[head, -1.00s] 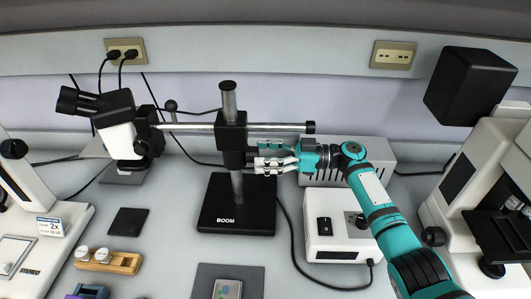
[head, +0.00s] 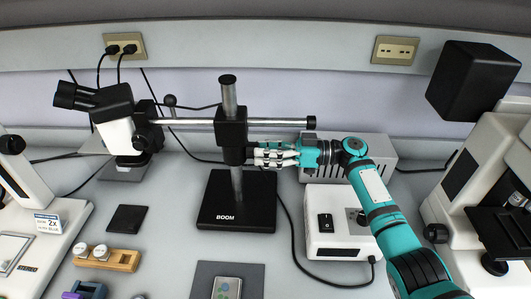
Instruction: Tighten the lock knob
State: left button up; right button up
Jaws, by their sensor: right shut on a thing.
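The boom stand has a black base (head: 237,203) marked BOOM, an upright grey post (head: 229,98) and a black clamp block (head: 232,135) on that post. My teal right gripper (head: 259,154) reaches in from the right, and its light fingers are shut at the right side of the clamp block, just below the horizontal boom. The lock knob is hidden between the fingers, so I cannot see its shape. The microscope head (head: 115,120) hangs at the left end of the boom bar (head: 280,122). My left gripper is not in view.
A white power box (head: 338,225) and a grey vented box (head: 377,166) stand right of the stand, near my right arm. A larger white instrument (head: 490,190) is at far right. A wooden holder (head: 106,259) and a dark pad (head: 127,219) lie at left front.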

jog(key=shift+m+b, duration=1.25)
jog(key=shift+m, duration=4.15)
jog(key=o, duration=1.2)
jog(key=shift+d, duration=0.15)
jog(key=d, duration=1.1)
jog(key=shift+d, duration=0.4)
